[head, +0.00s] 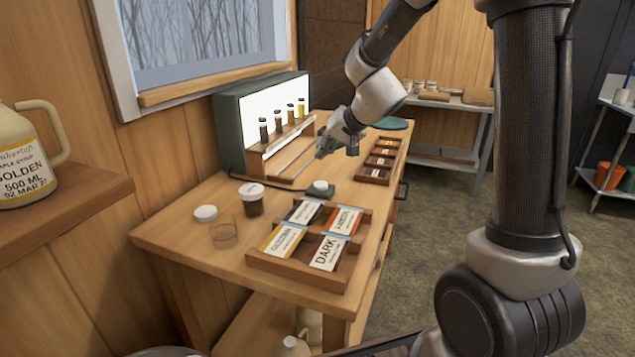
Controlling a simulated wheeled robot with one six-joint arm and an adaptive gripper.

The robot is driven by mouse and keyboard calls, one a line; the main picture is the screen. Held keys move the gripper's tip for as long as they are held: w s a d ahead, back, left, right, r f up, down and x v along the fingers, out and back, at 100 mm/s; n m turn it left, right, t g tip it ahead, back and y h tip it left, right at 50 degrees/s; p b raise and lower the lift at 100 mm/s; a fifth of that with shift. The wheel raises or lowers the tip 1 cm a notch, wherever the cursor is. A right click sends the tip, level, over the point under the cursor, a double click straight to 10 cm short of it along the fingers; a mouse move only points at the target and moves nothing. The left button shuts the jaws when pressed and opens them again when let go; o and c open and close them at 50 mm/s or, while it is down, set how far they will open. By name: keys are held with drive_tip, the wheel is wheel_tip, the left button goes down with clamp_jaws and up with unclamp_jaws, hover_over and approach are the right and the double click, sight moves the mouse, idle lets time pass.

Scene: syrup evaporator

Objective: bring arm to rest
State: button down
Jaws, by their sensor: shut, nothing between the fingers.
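My arm reaches in from the right and bends down over the wooden workbench (190,243). My gripper (321,153) is shut and empty. It hangs above the bench's middle, in front of the lit box and to the right of its vial rack. The fingertips look small at this distance. I cannot tell how far they are above the bench top.
A lit box (228,130) with several vials stands at the back. A card tray (258,262), dark jar (251,203), glass (224,236) and white lid (206,213) sit nearer. A second tray (373,178) lies right of my gripper. A jug (25,150) stands on the left shelf.

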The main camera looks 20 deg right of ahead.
drive_tip(key=s+f, duration=0.1)
drive_tip(key=s+g, duration=0.1)
drive_tip(key=s, duration=0.1)
drive_tip(key=s+f+g, duration=0.1)
drive_tip(key=s, duration=0.1)
drive_tip(key=shift+a+f+y, duration=0.2)
drive_tip(key=shift+f+y, duration=0.1)
drive_tip(key=shift+f, duration=0.05)
drive_tip(key=s+g, duration=0.1)
drive_tip(key=s, duration=0.1)
drive_tip(key=s+d, duration=0.1)
drive_tip(key=s, duration=0.2)
drive_tip(key=s+d+g, duration=0.1)
drive_tip(key=s, duration=0.2)
drive_tip(key=shift+d+r+n+g, duration=0.1)
drive_tip(key=shift+r+n+g, duration=0.2)
drive_tip(key=shift+r+n, duration=0.1)
drive_tip(key=s+d+r+h, duration=0.1)
drive_tip(key=s+d+r, duration=0.2)
drive_tip(key=s, duration=0.4)
drive_tip(key=s+d+r+n+h, duration=0.1)
drive_tip(key=s+d+r+h, duration=0.1)
drive_tip(key=s+d, duration=0.3)
drive_tip(key=s+d+r+n+h, duration=0.1)
drive_tip(key=s+d+r, duration=0.3)
drive_tip(key=s, duration=0.5)
drive_tip(key=shift+s+t+h, duration=0.25)
drive_tip(key=shift+t+h, duration=0.15)
drive_tip(key=shift+h, duration=0.2)
